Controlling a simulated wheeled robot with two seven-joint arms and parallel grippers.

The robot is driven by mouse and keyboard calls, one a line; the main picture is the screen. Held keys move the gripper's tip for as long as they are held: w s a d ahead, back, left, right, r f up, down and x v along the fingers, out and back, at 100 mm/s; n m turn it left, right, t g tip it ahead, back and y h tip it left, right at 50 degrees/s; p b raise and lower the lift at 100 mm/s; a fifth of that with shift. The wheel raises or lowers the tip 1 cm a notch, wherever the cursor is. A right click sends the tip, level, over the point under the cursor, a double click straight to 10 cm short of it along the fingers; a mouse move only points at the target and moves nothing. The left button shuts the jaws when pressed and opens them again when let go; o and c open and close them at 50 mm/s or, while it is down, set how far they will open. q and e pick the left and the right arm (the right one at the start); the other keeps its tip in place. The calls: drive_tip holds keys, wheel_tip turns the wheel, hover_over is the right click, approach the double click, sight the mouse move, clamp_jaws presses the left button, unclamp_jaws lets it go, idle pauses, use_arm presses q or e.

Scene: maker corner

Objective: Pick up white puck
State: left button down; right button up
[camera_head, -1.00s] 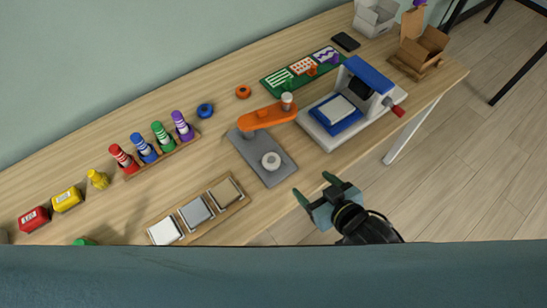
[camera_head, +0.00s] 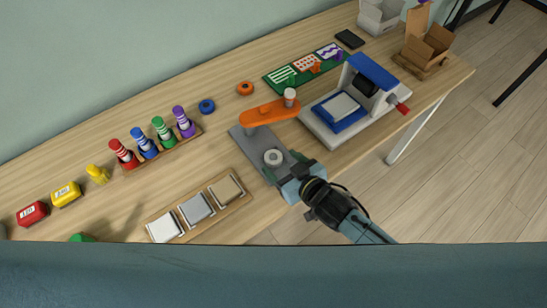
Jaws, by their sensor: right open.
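The white puck (camera_head: 273,158) is a small round disc with a greyer middle. It rests on the grey base plate (camera_head: 250,146) of a press with an orange arm (camera_head: 263,113). My right gripper (camera_head: 283,166) is open and empty, just to the lower right of the puck, over the plate's near end. One finger is to the right of the puck and the other is below it. Whether a finger touches the puck cannot be told. My left gripper is not in view.
A white machine with a blue top (camera_head: 371,72) stands to the right. A tray of square pads (camera_head: 226,203) lies lower left. A rack of coloured bottles (camera_head: 162,151), a blue ring (camera_head: 207,106) and an orange ring (camera_head: 245,88) are further back. The table's front edge runs under my right arm.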

sight(274, 157)
drive_tip(key=x, duration=0.3)
drive_tip(key=shift+w+a+f, duration=0.1)
drive_tip(key=shift+c, duration=0.2)
drive_tip(key=c, duration=1.1)
